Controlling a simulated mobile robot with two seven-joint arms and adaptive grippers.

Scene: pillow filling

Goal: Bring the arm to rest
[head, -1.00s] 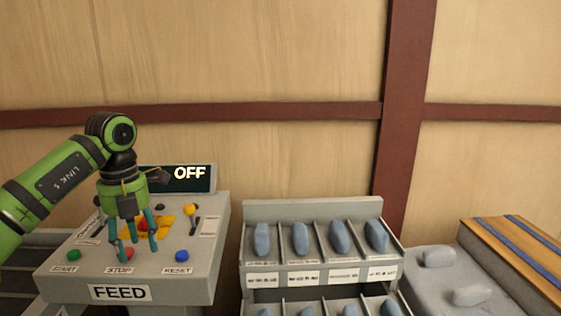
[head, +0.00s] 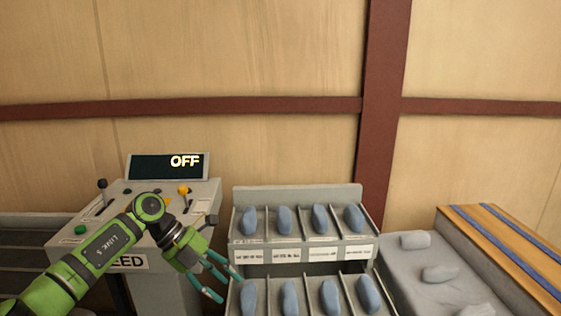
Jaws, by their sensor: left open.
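My left arm (head: 105,247) comes in from the lower left in the head view. My left gripper (head: 223,283) is open and empty, with its teal fingers spread and tilted down to the right. It is in front of the lower right of the control console (head: 205,190), beside the left edge of the shelf rack. The console's display (head: 165,167) reads OFF. My arm hides part of the console's front and label. My right gripper is not in view.
The rack (head: 300,190) holds several blue-grey pieces (head: 320,219) in two rows of compartments. To its right, a grey surface (head: 400,268) carries loose pieces, beside a wooden top with blue stripes (head: 500,240). A green button (head: 82,230) and a yellow-knobbed lever (head: 183,189) show on the console.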

